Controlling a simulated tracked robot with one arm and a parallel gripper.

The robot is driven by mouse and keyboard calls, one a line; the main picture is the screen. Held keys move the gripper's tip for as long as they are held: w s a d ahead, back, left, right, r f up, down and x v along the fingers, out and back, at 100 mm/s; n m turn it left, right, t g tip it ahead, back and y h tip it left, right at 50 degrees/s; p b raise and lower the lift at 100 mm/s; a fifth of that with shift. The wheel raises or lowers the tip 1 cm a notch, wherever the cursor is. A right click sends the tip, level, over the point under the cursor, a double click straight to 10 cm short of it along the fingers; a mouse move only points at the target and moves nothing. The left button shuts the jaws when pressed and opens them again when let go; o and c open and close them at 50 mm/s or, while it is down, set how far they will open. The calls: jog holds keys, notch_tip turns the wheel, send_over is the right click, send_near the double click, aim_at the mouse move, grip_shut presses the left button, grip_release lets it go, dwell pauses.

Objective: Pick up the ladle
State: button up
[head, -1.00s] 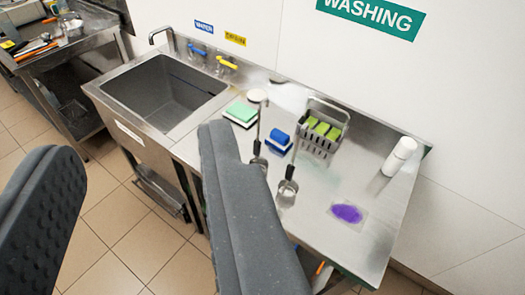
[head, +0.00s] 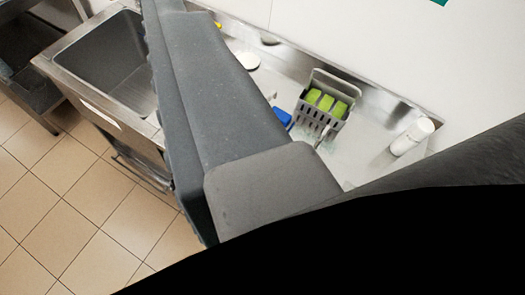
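No ladle can be made out for certain now. A thin metal piece (head: 322,137) shows just in front of the grey basket, and I cannot tell whether it is a ladle handle. The area where the ladles stood is largely covered by a large grey part of my gripper (head: 235,105), which crosses the view from top left to centre. The fingertips cannot be told apart, so neither the opening nor any hold on a ladle shows. Black fills the lower right.
A grey basket (head: 306,117) with green sponges (head: 327,101) stands on the steel counter (head: 366,128). A white bottle (head: 412,137) is to its right. A blue item (head: 283,116) and a white round thing (head: 247,61) lie nearby. The sink (head: 110,62) is at left, with tiled floor (head: 75,185) below.

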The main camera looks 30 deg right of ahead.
jog(key=w+d+f+n+g+h+b, duration=0.25)
jog(key=w+f+n+h, duration=0.4)
jog(key=f, duration=0.85)
jog(key=w+d+f+n+g+h+b, duration=0.1)
jog(key=w+d+f+n+g+b, duration=0.2)
jog(key=f+n, duration=0.95)
jog(key=w+d+f+n+g+h+b, duration=0.15)
jog(key=w+d+f+n+h, duration=0.3)
jog(key=f, duration=1.35)
jog(key=shift+n+y, duration=0.5)
jog(key=shift+n, duration=0.25)
jog(key=shift+w+r+b+x, duration=0.1)
jog(key=shift+b+x, duration=0.3)
jog(key=shift+x, duration=3)
jog(key=shift+w+r+b+x, duration=0.15)
jog(key=shift+b+x, duration=0.2)
jog(key=shift+x, duration=3.05)
grip_shut()
